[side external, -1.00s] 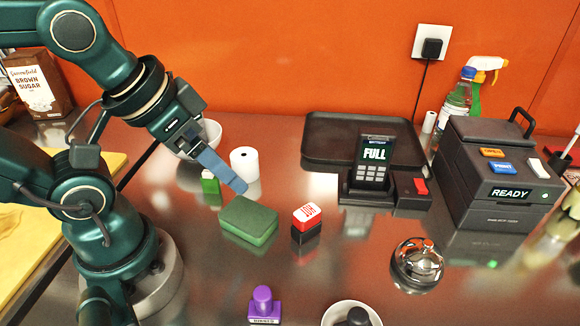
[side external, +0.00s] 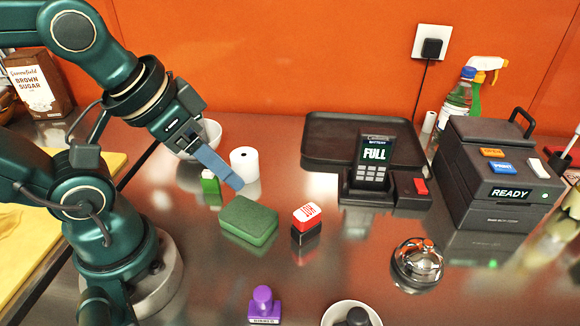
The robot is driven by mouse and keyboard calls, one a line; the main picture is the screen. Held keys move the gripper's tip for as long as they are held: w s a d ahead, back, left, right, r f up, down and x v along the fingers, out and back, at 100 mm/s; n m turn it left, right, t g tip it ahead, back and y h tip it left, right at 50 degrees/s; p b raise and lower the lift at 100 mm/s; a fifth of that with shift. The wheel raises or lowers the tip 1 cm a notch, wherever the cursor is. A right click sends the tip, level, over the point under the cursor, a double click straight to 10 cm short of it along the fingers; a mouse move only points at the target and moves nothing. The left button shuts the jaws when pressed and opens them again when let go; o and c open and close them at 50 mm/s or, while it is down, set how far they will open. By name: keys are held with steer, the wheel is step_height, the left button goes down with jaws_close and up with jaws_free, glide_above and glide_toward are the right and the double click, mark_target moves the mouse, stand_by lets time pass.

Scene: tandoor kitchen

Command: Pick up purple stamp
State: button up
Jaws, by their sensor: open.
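The purple stamp (side external: 264,304) stands upright on the steel counter near the bottom middle of the side view, with its round knob on top. My gripper (side external: 232,182) is in the air above the back left edge of the green block, well behind and to the left of the stamp. Its blue finger points down to the right. The gripper is apart from the stamp and holds nothing that I can see. One finger hides the other from this side.
A white paper roll (side external: 245,163) stands behind.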

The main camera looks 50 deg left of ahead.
steer(key=n+g+h, duration=0.8)
steer(key=g, duration=0.2)
glide_toward(264, 305)
steer(key=f, duration=0.2)
steer(key=f+n+g+h, duration=0.1)
steer(key=f, duration=0.1)
steer(key=d+f+n+g+h, duration=0.1)
steer(key=f+n+h, duration=0.1)
steer(key=shift+w+d+f, duration=0.1)
steer(key=shift+w+f, duration=0.05)
steer(key=shift+w, duration=0.05)
steer(key=shift+s+d+f+n+h, duration=0.1)
steer(key=shift+s+f+n+h, duration=0.35)
steer(key=shift+f, duration=0.2)
steer(key=shift+x, duration=2.45)
steer(key=shift+s, duration=0.15)
